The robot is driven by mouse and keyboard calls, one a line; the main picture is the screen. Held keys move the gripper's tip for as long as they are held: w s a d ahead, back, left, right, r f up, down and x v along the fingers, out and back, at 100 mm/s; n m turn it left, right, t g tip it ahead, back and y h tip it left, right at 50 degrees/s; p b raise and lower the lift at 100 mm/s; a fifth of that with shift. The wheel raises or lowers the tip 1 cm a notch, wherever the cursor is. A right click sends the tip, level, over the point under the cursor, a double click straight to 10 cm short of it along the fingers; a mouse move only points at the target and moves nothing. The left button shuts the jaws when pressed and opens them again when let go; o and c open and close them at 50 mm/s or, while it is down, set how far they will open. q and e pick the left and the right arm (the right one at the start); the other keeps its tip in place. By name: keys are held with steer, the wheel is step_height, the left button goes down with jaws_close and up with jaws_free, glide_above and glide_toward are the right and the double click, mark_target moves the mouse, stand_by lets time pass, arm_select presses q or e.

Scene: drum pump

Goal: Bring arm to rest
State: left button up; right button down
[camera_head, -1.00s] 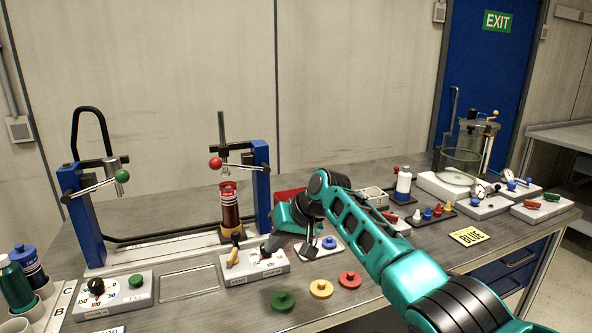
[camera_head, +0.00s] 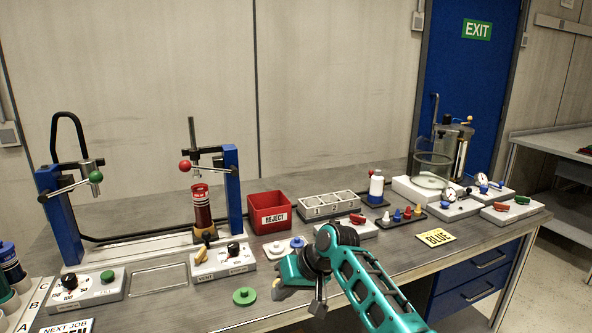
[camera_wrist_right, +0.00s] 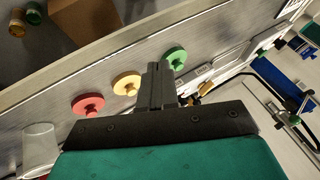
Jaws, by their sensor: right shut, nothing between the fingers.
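My right arm (camera_head: 372,297) is teal and black and comes in from the lower right in the head view. My right gripper (camera_head: 279,291) hangs over the front part of the bench, just right of the green disc (camera_head: 244,296). In the right wrist view its dark fingers (camera_wrist_right: 157,84) are together with nothing between them. The green disc (camera_wrist_right: 175,58), a yellow disc (camera_wrist_right: 127,83) and a red disc (camera_wrist_right: 88,104) show beyond the fingers there. In the head view the yellow and red discs are hidden by my arm. My left gripper is not in view.
A control box with a yellow lever (camera_head: 222,262) lies left of my gripper. Behind are a red reject bin (camera_head: 269,213), a grey tray (camera_head: 329,206) and a blue-posted stand (camera_head: 233,190). A yellow BLUE card (camera_head: 436,237) lies right. The air before the bench is free.

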steer(key=s+d+f+m+h, duration=0.1)
steer(key=s+d+f, duration=0.5)
steer(key=s, duration=0.3)
steer(key=s+d+f+h, duration=0.1)
steer(key=s+d+f, duration=0.45)
steer(key=s, duration=0.25)
steer(key=s+d+r+m+h, duration=0.1)
steer(key=s+d+r+h, duration=0.1)
steer(key=s+d, duration=0.6)
steer(key=s+d+r+h, duration=0.2)
steer(key=s+d+r, duration=0.15)
steer(key=s, duration=0.85)
steer(key=w+a+f+t+y, duration=0.1)
steer(key=w+a+f+t, duration=0.1)
steer(key=w+f+t, duration=0.5)
step_height(320, 180, down, 3)
steer(key=shift+w+r+t, duration=0.1)
steer(key=shift+w+t, duration=0.3)
